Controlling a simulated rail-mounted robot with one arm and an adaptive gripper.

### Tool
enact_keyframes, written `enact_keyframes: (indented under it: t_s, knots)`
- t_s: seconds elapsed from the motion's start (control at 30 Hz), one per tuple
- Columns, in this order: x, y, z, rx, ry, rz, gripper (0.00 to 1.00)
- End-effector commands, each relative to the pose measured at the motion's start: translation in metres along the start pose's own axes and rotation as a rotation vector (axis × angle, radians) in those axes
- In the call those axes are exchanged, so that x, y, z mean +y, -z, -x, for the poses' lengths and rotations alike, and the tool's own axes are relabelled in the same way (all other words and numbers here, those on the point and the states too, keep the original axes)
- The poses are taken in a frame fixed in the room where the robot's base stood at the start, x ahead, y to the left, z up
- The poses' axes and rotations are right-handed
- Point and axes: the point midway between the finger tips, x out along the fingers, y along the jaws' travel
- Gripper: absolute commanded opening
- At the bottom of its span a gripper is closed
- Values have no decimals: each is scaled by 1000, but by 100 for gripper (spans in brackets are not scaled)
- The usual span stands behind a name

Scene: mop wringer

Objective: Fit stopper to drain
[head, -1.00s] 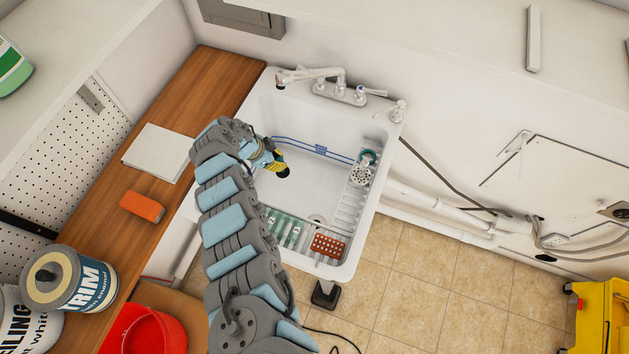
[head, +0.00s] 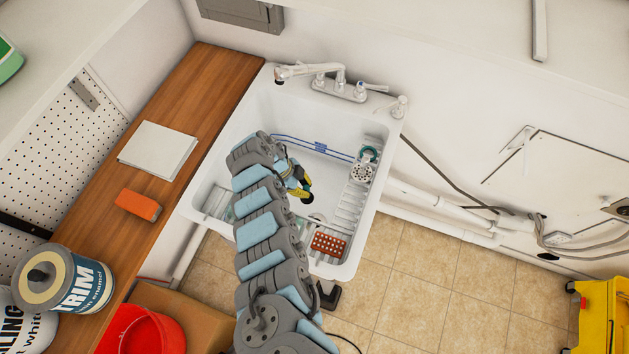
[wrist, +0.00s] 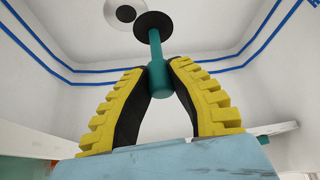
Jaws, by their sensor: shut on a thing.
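In the wrist view my gripper (wrist: 158,78) is shut on the teal handle of the stopper (wrist: 154,26), whose black disc points away from the fingers. The drain (wrist: 125,13), a pale ring with a dark centre, shows just left of the disc and apart from it. In the head view my gripper (head: 303,188) is low inside the white sink, with the stopper's dark disc (head: 307,199) at its tip. The drain (head: 317,218) lies in the sink floor just below and right of the disc, partly hidden.
A rack (head: 350,205) along the sink's right side holds a round perforated piece (head: 361,173) and a teal ring (head: 370,154). A red perforated block (head: 328,244) sits at the front. The faucet (head: 310,73) is at the back. Blue lines ring the sink's inner walls.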

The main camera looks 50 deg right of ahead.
Motion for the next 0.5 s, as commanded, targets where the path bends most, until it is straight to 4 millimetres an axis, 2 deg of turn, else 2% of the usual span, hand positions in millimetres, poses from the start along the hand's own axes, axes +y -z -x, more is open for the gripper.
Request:
enact_keyframes:
  t_s: [0.13,0.5]
  knots:
    - [12,6,-16,3,-29,-52,0]
    - [28,14,-32,-4,-70,-133,0]
